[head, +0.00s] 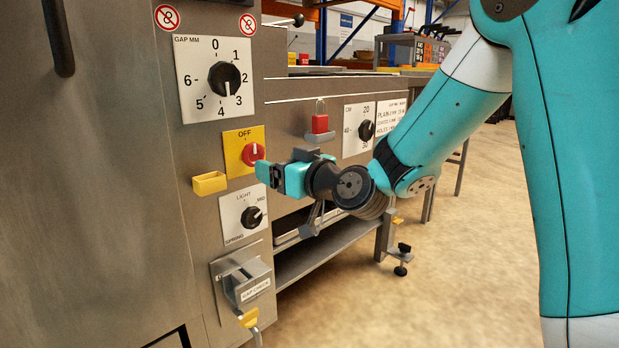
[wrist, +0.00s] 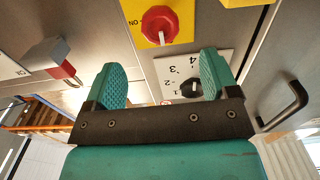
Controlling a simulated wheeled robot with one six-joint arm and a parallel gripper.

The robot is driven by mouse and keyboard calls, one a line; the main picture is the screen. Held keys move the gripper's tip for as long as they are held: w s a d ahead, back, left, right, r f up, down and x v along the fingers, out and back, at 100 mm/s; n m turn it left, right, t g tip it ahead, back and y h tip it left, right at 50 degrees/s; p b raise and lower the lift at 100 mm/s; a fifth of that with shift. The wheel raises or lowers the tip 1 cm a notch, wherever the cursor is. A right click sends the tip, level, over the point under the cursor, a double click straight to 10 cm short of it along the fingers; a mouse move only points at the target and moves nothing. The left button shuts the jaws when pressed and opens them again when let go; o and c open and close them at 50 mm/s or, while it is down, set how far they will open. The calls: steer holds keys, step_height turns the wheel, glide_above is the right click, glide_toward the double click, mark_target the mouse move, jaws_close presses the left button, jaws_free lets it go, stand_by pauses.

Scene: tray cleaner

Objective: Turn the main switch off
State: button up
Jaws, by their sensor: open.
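The main switch is a red rotary knob (head: 253,154) on a yellow plate (head: 234,152) marked OFF at its top. In the wrist view the knob (wrist: 160,24) appears upside down, with ON to its left and a pale mark on its face. I cannot tell for sure which way it is set. My gripper (head: 268,173) is at the knob's lower right in the head view, hiding part of the plate. In the wrist view my gripper (wrist: 163,76) is open and empty, its jaws apart, with the knob beyond them. I see no contact with the knob.
A gap dial (head: 225,78) sits above the switch and a light/spring dial (head: 251,217) below. A yellow block (head: 209,183) sticks out at the plate's left. A red padlock (head: 320,122) hangs to the right. A dark handle (wrist: 287,108) projects in the wrist view.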

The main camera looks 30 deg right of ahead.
steer(key=b+v, duration=0.3)
steer(key=v, duration=0.4)
steer(key=shift+s, duration=0.3)
steer(key=shift+d, duration=0.1)
steer(key=s+a+r+n+g+y+p, duration=0.1)
steer(key=s+a+n+g+y+p, duration=0.2)
steer(key=s+a+g+p, duration=0.65)
steer(key=s+r+g+h+p, duration=0.2)
steer(key=s+g+h+p, duration=0.45)
steer(key=s, duration=0.75)
step_height(320, 180, up, 37)
steer(key=g+y+p, duration=0.1)
steer(key=y+p, duration=0.1)
steer(key=p, duration=3.3)
steer(key=shift+w+a, duration=0.1)
